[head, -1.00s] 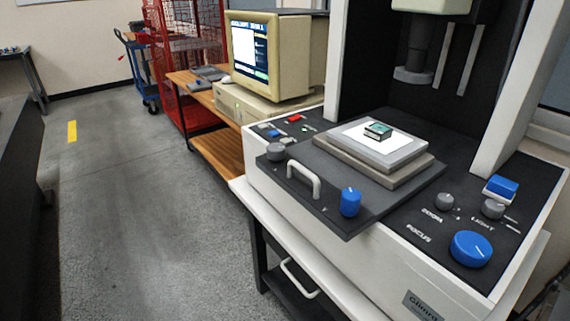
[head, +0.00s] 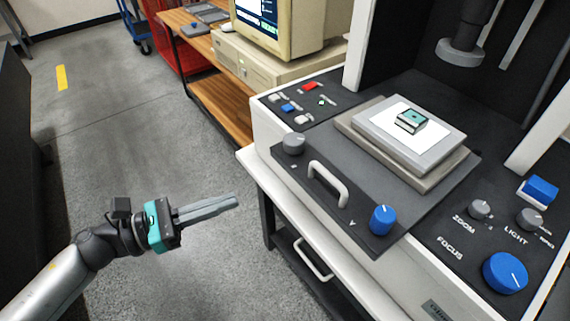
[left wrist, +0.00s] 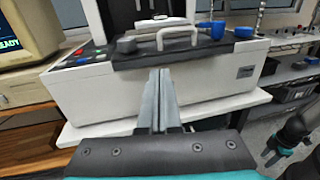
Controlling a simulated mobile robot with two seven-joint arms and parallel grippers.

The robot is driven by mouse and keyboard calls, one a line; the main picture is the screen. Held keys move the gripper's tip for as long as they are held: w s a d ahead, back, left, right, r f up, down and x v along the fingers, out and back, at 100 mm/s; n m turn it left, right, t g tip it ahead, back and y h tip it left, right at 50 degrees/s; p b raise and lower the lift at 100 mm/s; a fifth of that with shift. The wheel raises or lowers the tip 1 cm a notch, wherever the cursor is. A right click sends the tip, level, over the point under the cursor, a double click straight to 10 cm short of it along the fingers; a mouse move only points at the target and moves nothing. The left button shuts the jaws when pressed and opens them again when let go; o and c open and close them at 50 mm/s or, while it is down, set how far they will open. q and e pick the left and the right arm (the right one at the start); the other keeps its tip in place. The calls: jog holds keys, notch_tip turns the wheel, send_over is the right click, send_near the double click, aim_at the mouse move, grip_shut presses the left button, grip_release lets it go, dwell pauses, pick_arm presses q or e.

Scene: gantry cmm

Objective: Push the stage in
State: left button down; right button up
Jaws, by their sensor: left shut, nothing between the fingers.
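The stage (head: 290,165) is a dark plate on the measuring machine, jutting out over the machine's front edge. It carries a white handle (head: 328,184), a grey knob (head: 293,144) and a blue knob (head: 382,219). A small teal-topped block (head: 410,121) sits on its light raised platform. My left gripper (head: 236,201) is shut and empty, in the air to the left of the stage, apart from it. In the left wrist view its fingers (left wrist: 160,74) point at the machine's front, just below the handle (left wrist: 177,36). In that view my right gripper (left wrist: 270,155) shows at the right edge, its fingers unclear.
The machine's panel has a blue focus knob (head: 505,272) at the right and small buttons (head: 288,107) at the left. A computer monitor (head: 280,25) stands on a wooden desk beside it. A lower shelf handle (head: 313,260) sits under the machine.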

aim_at(362, 140)
pick_arm(q)
jog(key=p+x, duration=0.1)
jog(key=x, duration=1.1)
jog(key=shift+w+d+r, duration=0.1)
jog(key=shift+d+r, duration=0.05)
jog(key=shift+d, duration=0.1)
jog(key=shift+w+d+p, duration=0.3)
jog(key=shift+d, duration=0.3)
pick_arm(e)
jog(key=shift+s+d+r, duration=0.1)
jog(key=shift+d+r, duration=0.05)
jog(key=shift+r, duration=0.25)
jog(key=shift+s+d+r, duration=0.1)
jog(key=shift+r, duration=0.3)
